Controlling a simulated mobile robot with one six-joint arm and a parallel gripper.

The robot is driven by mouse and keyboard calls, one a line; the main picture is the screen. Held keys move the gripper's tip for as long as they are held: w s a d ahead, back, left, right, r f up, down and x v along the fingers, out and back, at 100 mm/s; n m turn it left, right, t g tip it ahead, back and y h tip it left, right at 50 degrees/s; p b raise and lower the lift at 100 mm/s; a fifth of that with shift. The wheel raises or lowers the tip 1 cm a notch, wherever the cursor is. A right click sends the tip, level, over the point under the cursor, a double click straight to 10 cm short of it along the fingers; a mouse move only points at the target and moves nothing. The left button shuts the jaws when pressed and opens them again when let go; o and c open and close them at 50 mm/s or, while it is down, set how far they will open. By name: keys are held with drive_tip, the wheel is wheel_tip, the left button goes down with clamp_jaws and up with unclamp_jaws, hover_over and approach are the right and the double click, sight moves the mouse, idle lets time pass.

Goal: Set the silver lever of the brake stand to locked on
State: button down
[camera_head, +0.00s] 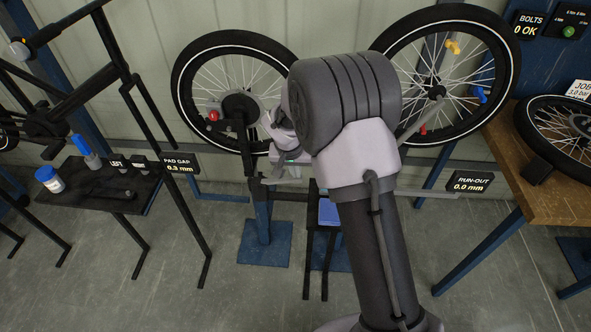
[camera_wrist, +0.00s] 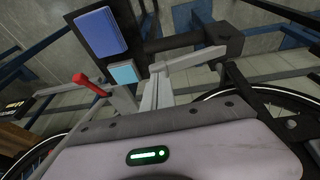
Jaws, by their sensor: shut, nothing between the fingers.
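The brake stand (camera_head: 246,140) is the dark upright frame in front of the left wheel, with a red knob (camera_head: 213,115) on its left. My gripper (camera_head: 272,150) is beside the stand, largely covered by my forearm in the head view. In the wrist view, my gripper (camera_wrist: 158,78) has its pale fingers together with nothing held. A pale silver bar (camera_wrist: 200,57) runs right from the fingertips; it looks like the silver lever, but I cannot tell whether they touch. A red handle (camera_wrist: 90,84) lies left of the fingers. The lever's setting cannot be read.
A black side table (camera_head: 100,190) with a blue-lidded jar (camera_head: 49,179) stands left. A second wheel (camera_head: 445,75) is at right, near a wooden bench (camera_head: 550,195). A blue pad (camera_head: 329,212) sits low beside my arm. Floor shows clear between the stands.

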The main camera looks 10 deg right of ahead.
sight(301, 179)
drive_tip(key=shift+f, duration=0.1)
drive_tip(key=f+b, duration=0.1)
drive_tip(key=d+f+b, duration=0.1)
drive_tip(key=b, duration=0.1)
drive_tip(key=shift+s+d+f, duration=0.2)
drive_tip(key=shift+d+f, duration=0.05)
drive_tip(key=shift+f, duration=0.15)
drive_tip(key=f+b, duration=0.2)
drive_tip(key=b, duration=0.1)
drive_tip(key=shift+s+d+f, duration=0.15)
drive_tip(key=shift+d, duration=0.2)
drive_tip(key=shift+r, duration=0.2)
drive_tip(key=shift+r+p, duration=0.5)
drive_tip(key=shift+r, duration=0.2)
